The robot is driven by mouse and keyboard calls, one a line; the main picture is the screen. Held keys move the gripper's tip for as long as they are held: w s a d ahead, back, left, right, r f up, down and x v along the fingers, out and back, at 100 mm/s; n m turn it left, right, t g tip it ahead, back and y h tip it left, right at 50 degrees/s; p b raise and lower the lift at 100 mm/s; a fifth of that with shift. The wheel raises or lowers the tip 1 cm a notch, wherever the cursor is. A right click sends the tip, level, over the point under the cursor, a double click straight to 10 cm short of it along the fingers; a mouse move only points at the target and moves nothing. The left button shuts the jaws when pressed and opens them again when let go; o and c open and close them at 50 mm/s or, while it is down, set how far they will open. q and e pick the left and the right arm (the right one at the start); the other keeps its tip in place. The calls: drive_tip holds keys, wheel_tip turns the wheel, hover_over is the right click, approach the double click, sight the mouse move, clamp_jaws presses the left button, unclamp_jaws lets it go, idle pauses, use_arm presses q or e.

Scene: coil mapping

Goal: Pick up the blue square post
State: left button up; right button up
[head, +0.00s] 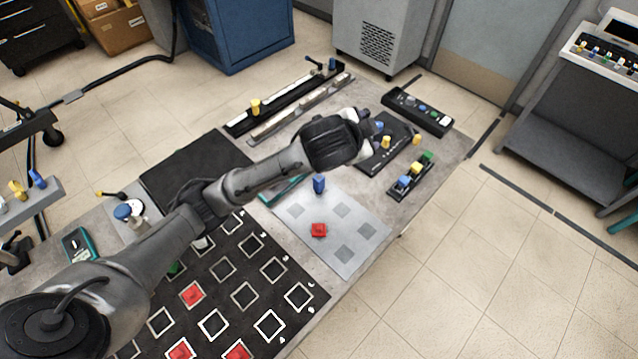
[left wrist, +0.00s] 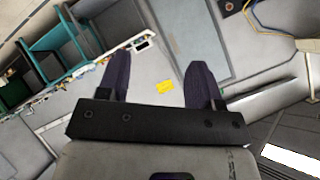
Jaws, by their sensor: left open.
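A blue post (head: 319,184) with a squarish outline stands upright on the pale grey plate (head: 290,208), near its upper edge. My left gripper (head: 370,130) is up and to the right of this post in the head view, apart from it, with its fingers partly hidden by the wrist. In the left wrist view, my left gripper (left wrist: 160,75) has its two dark fingers spread apart with nothing held between them. I cannot make out the blue post in that view. My right gripper is not in view.
A red block (head: 319,230) lies on the grey plate. A tray of coloured blocks (head: 410,176) and a black box with knobs (head: 418,111) stand at the right. A black board with white squares (head: 215,290) holds red pieces.

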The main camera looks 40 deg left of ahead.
use_arm(q)
drive_tip(key=w+a+f+g+y, duration=0.1)
drive_tip(key=w+a+f+g, duration=0.1)
drive_tip(key=w+a+g, duration=0.3)
drive_tip(key=n+g+h, duration=0.2)
drive_tip(key=n+g, duration=0.4)
hover_over(319, 177)
wheel_tip(319, 177, down, 15)
drive_tip(key=f+b, duration=0.1)
drive_tip(key=f, duration=0.7)
drive_tip(key=shift+d+f, duration=0.2)
drive_tip(key=f, duration=0.2)
drive_tip(key=f+b, duration=0.1)
drive_tip(key=f, duration=0.1)
drive_tip(key=shift+s+a, duration=0.1)
drive_tip(key=shift+a, duration=0.1)
drive_tip(key=shift+f, duration=0.5)
drive_tip(key=c, duration=1)
